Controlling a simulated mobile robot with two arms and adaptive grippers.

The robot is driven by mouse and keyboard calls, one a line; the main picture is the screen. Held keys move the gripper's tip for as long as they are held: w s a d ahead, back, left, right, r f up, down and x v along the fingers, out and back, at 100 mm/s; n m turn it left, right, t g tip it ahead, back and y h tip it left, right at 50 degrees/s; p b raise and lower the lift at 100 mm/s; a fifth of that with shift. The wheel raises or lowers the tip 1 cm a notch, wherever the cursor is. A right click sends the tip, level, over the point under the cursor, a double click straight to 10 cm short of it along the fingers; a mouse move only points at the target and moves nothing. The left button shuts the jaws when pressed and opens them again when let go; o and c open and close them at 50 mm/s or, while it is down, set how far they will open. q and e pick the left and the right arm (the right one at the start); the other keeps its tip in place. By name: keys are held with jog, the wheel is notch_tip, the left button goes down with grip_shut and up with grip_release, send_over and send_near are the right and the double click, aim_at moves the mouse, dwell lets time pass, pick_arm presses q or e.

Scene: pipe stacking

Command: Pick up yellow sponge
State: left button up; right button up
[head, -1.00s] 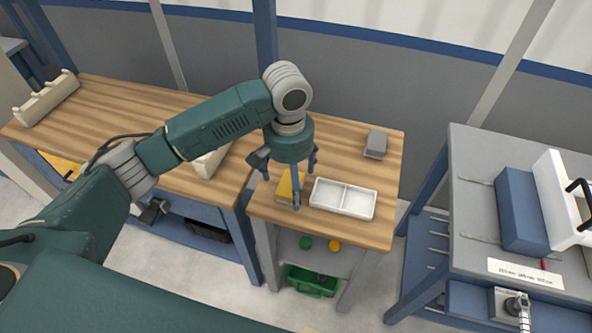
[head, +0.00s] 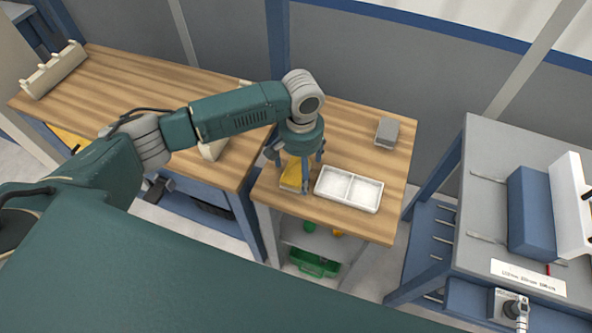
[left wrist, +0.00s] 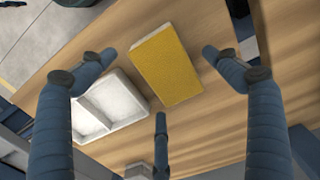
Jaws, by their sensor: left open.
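The yellow sponge (head: 292,173) lies flat on the wooden table beside the white tray. It shows whole in the left wrist view (left wrist: 166,66), with a bright yellow top and a pale side edge. My left gripper (head: 300,180) is over the sponge and partly hides it in the head view. In the left wrist view its blue fingers (left wrist: 155,72) are spread wide, with the sponge between and beyond them. The gripper is open and empty. My right gripper is not in view.
The white two-part tray (head: 349,189) stands close to the right of the sponge; its rim also shows in the left wrist view (left wrist: 107,105). A grey block (head: 387,132) sits at the back right. A cream rack (head: 52,70) stands far left. The table's front edge is near the sponge.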

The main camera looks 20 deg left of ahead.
aim_at(300, 172)
pick_arm(q)
jog(key=shift+f, duration=1)
jog(key=shift+c, duration=0.3)
jog(key=c, duration=1.1)
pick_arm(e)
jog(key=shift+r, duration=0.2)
pick_arm(q)
jog(key=shift+r, duration=0.1)
jog(key=shift+r, duration=0.4)
notch_tip(300, 172, up, 19)
jog(key=shift+r+b, duration=0.1)
jog(key=shift+b, duration=0.95)
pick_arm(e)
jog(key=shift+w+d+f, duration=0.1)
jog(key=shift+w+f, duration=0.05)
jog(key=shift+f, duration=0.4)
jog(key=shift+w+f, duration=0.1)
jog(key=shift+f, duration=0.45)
